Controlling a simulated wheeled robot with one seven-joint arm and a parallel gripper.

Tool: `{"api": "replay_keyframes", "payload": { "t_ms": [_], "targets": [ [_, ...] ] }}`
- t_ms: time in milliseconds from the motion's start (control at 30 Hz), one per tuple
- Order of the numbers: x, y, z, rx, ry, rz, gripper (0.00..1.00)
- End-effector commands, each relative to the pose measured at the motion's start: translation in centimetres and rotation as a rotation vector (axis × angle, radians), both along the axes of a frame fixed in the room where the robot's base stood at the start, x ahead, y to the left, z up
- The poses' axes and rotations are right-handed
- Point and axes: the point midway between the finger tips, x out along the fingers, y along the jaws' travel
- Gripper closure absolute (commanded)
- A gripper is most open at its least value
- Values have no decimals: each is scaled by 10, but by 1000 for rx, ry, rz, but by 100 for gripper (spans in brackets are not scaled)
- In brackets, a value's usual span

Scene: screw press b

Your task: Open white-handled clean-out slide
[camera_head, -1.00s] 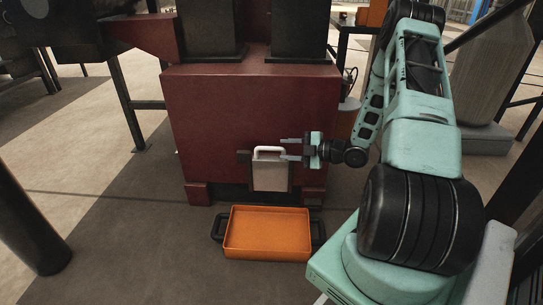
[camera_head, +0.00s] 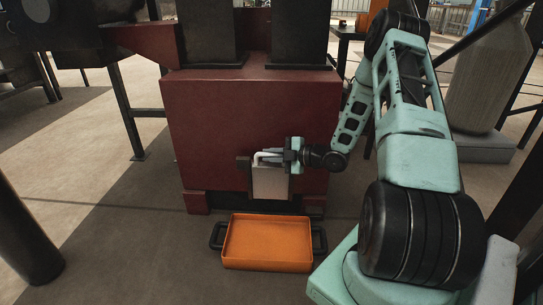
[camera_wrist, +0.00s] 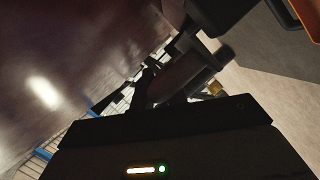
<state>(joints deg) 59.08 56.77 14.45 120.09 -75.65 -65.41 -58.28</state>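The clean-out slide (camera_head: 270,183) is a pale grey plate with a white handle (camera_head: 257,158) along its top, set low in the front of the dark red press body (camera_head: 235,110). The plate stands upright between dark side guides. My gripper (camera_head: 268,156) is at the handle, coming in from the right, with its fingertips overlapping the handle's top bar. The fingers hide part of the handle, and I cannot tell whether they are closed on it. The wrist view is dark and does not show the handle clearly.
An orange tray (camera_head: 267,240) with dark side grips lies on the floor just below the slide. A dark post (camera_head: 25,225) stands at the left. Dark frame legs (camera_head: 128,105) stand left of the press. The floor between post and tray is clear.

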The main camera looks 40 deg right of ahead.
Motion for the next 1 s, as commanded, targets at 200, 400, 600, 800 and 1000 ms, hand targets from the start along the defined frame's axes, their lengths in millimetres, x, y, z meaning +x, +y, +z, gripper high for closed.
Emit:
{"api": "replay_keyframes", "payload": {
  "t_ms": [200, 400, 600, 800, 1000],
  "targets": [
    [0, 0, 10, -4, -2, 1, 100],
    [0, -1, 43, -5, -2, 0, 100],
    [1, -2, 83, -7, -5, 1, 100],
    [0, -3, 100, -6, -4, -2, 100],
    [0, -3, 98, -6, -6, -3, 100]
  ]
}}
